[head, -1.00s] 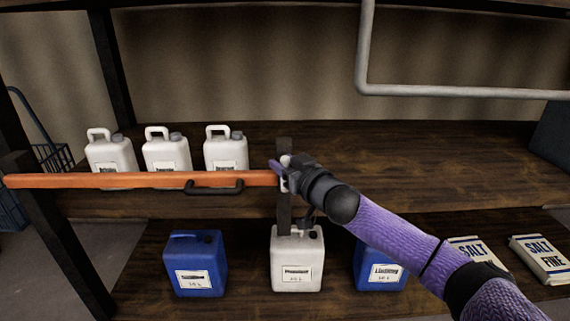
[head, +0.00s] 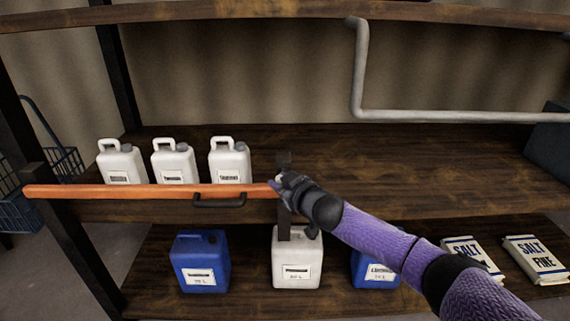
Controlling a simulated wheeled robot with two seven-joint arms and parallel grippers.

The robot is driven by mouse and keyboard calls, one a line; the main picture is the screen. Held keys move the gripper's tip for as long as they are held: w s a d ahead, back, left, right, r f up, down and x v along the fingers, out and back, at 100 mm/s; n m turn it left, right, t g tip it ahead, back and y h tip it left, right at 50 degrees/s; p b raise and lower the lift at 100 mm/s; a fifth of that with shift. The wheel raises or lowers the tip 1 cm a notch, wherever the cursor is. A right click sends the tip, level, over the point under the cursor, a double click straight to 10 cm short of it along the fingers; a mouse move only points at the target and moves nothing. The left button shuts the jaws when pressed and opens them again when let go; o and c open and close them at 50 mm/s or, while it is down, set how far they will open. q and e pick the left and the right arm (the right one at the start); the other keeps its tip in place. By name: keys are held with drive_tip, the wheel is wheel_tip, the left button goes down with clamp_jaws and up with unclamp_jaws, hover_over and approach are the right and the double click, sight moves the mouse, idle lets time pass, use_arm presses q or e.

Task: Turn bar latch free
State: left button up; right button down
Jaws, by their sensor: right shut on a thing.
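An orange bar (head: 120,191) runs level across the front of the middle shelf, from the dark left post to a short dark upright post (head: 284,222). A black handle (head: 220,201) hangs on its front near the right end. My right gripper (head: 277,182) is at the bar's right end, by the short post. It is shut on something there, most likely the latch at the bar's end. The gripper and wrist hide the latch itself, so how it is turned cannot be told. My left gripper is not in view.
Several white jugs (head: 174,163) stand behind the bar. Below are blue canisters (head: 201,262), a white canister (head: 297,262) and salt bags (head: 535,260). A grey pipe (head: 440,116) crosses at upper right. The middle shelf's right part is bare.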

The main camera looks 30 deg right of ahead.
sight(273, 191)
drive_tip(key=n+g+p, duration=0.1)
drive_tip(key=p, duration=0.1)
drive_tip(key=n+h+p, duration=0.1)
drive_tip(key=p, duration=0.1)
drive_tip(key=a+n+g+p, duration=0.1)
drive_tip(key=p, duration=0.1)
drive_tip(key=shift+w+n+g+h+p, duration=0.3)
drive_tip(key=shift+h+p, duration=0.05)
drive_tip(key=shift+h, duration=0.05)
drive_tip(key=n+g+h, duration=0.1)
drive_tip(key=f+n+g+h, duration=0.1)
drive_tip(key=n, duration=0.1)
drive_tip(key=f+n+g+h+p, duration=0.1)
drive_tip(key=h, duration=0.1)
drive_tip(key=shift+w+a+f+n+g, duration=0.15)
drive_tip(key=shift+a+f+n+g, duration=0.1)
drive_tip(key=shift+a+n+g, duration=0.05)
